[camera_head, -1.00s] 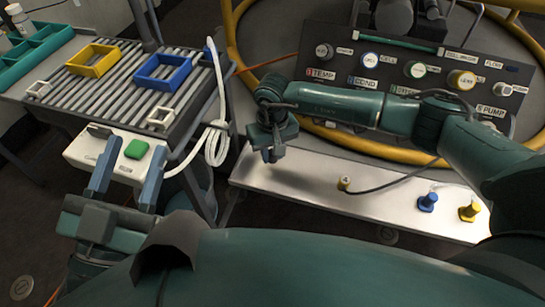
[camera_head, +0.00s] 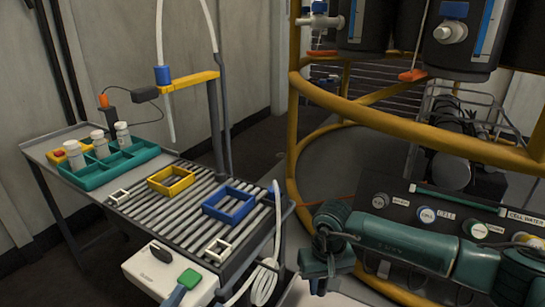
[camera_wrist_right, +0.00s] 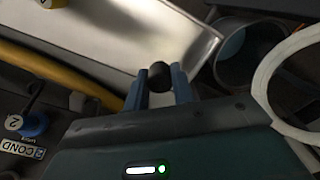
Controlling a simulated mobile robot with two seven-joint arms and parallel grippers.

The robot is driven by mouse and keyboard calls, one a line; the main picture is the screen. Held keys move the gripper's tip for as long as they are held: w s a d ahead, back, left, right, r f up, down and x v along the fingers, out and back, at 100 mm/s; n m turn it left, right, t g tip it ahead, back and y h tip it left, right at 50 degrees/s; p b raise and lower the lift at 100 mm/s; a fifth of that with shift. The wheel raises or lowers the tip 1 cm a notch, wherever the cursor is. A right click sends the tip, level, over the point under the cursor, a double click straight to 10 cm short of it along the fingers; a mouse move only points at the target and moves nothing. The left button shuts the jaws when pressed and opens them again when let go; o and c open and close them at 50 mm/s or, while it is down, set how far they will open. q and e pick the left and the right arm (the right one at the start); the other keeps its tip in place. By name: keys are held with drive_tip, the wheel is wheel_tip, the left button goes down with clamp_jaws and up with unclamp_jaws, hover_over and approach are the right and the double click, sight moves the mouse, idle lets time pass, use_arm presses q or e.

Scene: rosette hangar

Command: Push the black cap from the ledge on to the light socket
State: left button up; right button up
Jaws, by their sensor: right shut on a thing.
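My right gripper (camera_wrist_right: 158,90) is shut on the small, dark, rounded black cap (camera_wrist_right: 158,72), which shows between its fingertips in the right wrist view. The pale metal ledge (camera_wrist_right: 120,35) lies behind it; I cannot tell its distance from the cap. In the head view my right gripper (camera_head: 320,284) hangs low in front of the socket panel, and the cap cannot be made out. The dark panel (camera_head: 400,203) carries several coloured round sockets with labels. I cannot read which is the light socket.
A slatted rack (camera_head: 200,205) holds a yellow frame (camera_head: 172,180) and a blue frame (camera_head: 229,203). A white box with a green button (camera_head: 190,278) stands in front of it. A yellow rail (camera_head: 420,140) curves around the panel. White hose coils (camera_head: 265,280) hang beside the rack.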

drive_tip(key=s+d+r+m, duration=0.1)
drive_tip(key=s+d+r, duration=0.15)
drive_tip(key=r, duration=0.45)
drive_tip(key=s+d+r, duration=0.2)
drive_tip(key=d+r, duration=0.1)
drive_tip(key=r, duration=0.4)
use_arm(q)
drive_tip(key=s+a+r+n+g+y+p, duration=0.1)
drive_tip(key=r+p, duration=0.4)
drive_tip(key=p, duration=1.4)
drive_tip(key=s+a+r+n+g+y+p, duration=0.1)
drive_tip(key=a+r+g+y+p, duration=0.3)
drive_tip(key=p, duration=1.5)
wheel_tip(320, 180, up, 2)
drive_tip(key=n+g+y, duration=0.1)
drive_tip(key=g, duration=0.1)
drive_tip(key=shift+a+g+p, duration=0.25)
drive_tip(key=shift+g+p, duration=0.05)
use_arm(e)
drive_tip(key=s+r, duration=0.2)
drive_tip(key=r, duration=1.5)
drive_tip(key=s+r, duration=0.2)
drive_tip(key=r, duration=1.6)
drive_tip(key=shift+s+a+r, duration=0.2)
drive_tip(key=shift+s, duration=0.15)
drive_tip(key=shift+a, duration=0.1)
